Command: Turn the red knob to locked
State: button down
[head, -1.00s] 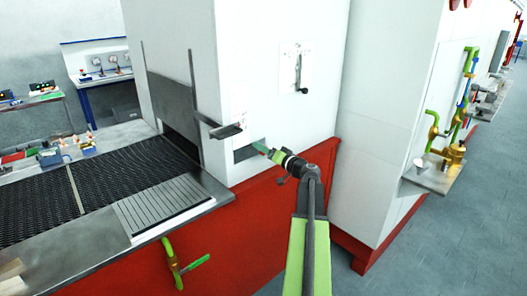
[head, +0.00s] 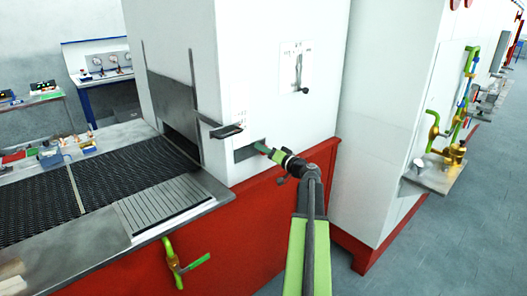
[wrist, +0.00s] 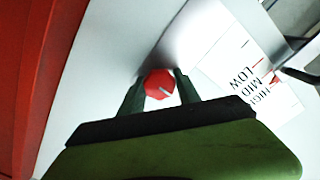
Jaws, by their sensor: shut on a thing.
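The red knob (wrist: 158,85) shows in the wrist view between the two dark green fingers of my gripper (wrist: 158,90). A short pale mark is on its face. The fingers are shut on its sides. In the head view my gripper (head: 264,149) reaches to the white machine's front, at a grey recess above the red base. The knob cannot be made out there, and no "locked" marking is readable in either view.
A white label (wrist: 250,75) with LOW, MID and HIGH lies right of the knob in the wrist view. A grey ledge (head: 226,131) juts out left of my gripper. A lever plate (head: 296,68) is above. A green-handled valve (head: 178,264) is on the red base.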

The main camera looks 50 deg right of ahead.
jog(key=m, duration=0.4)
jog(key=shift+d, duration=0.15)
jog(key=m, duration=0.4)
jog(key=shift+m, duration=0.3)
jog(key=m, duration=0.4)
jog(key=shift+f+m, duration=0.1)
jog(key=shift+m, duration=0.2)
jog(key=shift+f+m, duration=0.1)
jog(key=shift+m, duration=2.1)
jog(key=shift+b, duration=0.3)
jog(key=c, duration=0.9)
grip_release()
jog(key=shift+o, duration=0.2)
